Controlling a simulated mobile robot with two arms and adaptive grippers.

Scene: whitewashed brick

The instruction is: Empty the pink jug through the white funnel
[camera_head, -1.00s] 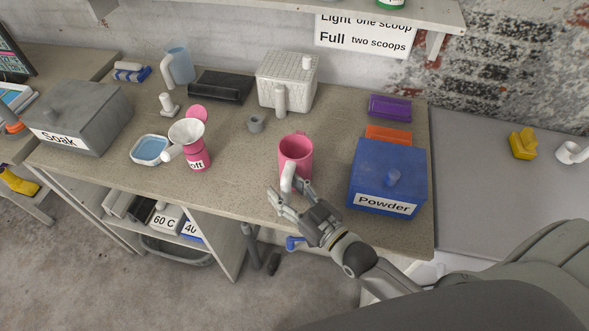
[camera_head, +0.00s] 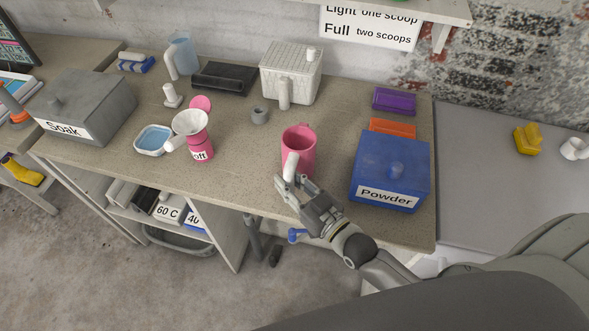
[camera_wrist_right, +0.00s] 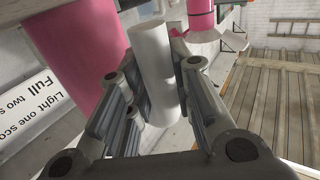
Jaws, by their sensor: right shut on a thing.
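The pink jug (camera_head: 299,142) stands upright on the counter, its white handle (camera_head: 291,165) facing the front edge. It also shows in the right wrist view (camera_wrist_right: 72,45), with the handle (camera_wrist_right: 154,68) between the finger pads. My right gripper (camera_head: 293,184) is shut on this handle. The white funnel (camera_head: 189,121) sits in the top of a pink bottle (camera_head: 202,146), left of the jug. The bottle's label is partly hidden and reads "oft". The jug's contents cannot be made out. My left gripper is not in view.
The blue Powder box (camera_head: 378,170) stands close right of the jug. A blue-filled dish (camera_head: 153,140) lies left of the bottle. The counter between bottle and jug is clear.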

